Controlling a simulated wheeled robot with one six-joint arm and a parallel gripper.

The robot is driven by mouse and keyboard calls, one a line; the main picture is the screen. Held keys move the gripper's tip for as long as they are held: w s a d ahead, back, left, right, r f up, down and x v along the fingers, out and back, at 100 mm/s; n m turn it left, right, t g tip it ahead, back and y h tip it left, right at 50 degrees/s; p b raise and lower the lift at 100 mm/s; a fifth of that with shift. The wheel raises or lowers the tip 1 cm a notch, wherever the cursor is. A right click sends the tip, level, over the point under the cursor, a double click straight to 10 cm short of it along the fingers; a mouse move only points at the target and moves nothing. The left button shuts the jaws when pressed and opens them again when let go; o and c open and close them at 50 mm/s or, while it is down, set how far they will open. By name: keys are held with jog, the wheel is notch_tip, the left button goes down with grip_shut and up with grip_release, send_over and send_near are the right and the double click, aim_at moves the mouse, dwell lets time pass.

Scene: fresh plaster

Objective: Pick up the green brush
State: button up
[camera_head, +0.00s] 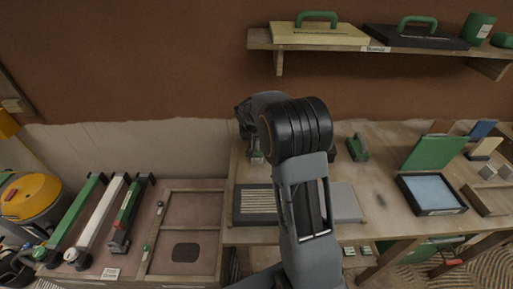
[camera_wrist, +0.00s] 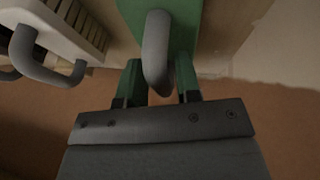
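In the wrist view, a green block (camera_wrist: 188,25) with a grey loop handle (camera_wrist: 156,45) lies at the top centre; it looks like the green brush. My gripper (camera_wrist: 159,88) has its two green-and-dark fingers apart, one on each side of the handle's near end. I see gaps beside the handle, and cannot tell whether either finger touches it. In the head view my arm hides most of this spot; a small green and grey part (camera_head: 257,157) shows left of the elbow. Another small green piece (camera_head: 357,148) sits on the bench right of my arm.
A pale slotted tool (camera_wrist: 65,30) with grey handles lies close beside it in the wrist view. The wall shelf (camera_head: 390,45) hangs above. An open green-lidded box (camera_head: 437,211) stands right on the bench. Long tools (camera_head: 98,215) lie left.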

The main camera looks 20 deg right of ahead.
grip_shut()
jog(key=shift+r, duration=0.1)
dwell(0.3)
jog(key=shift+r, duration=0.55)
notch_tip(320, 180, up, 2)
jog(key=shift+r, duration=0.1)
jog(key=s+d+r, duration=0.2)
jog(key=s+r, duration=0.2)
jog(key=s, duration=0.2)
jog(key=s+d+r, duration=0.3)
jog(key=s+r, duration=0.2)
jog(key=s, duration=0.1)
jog(key=shift+s+d+r+b, duration=0.25)
jog(key=shift+s+d+b, duration=0.05)
jog(key=shift+s+b, duration=0.15)
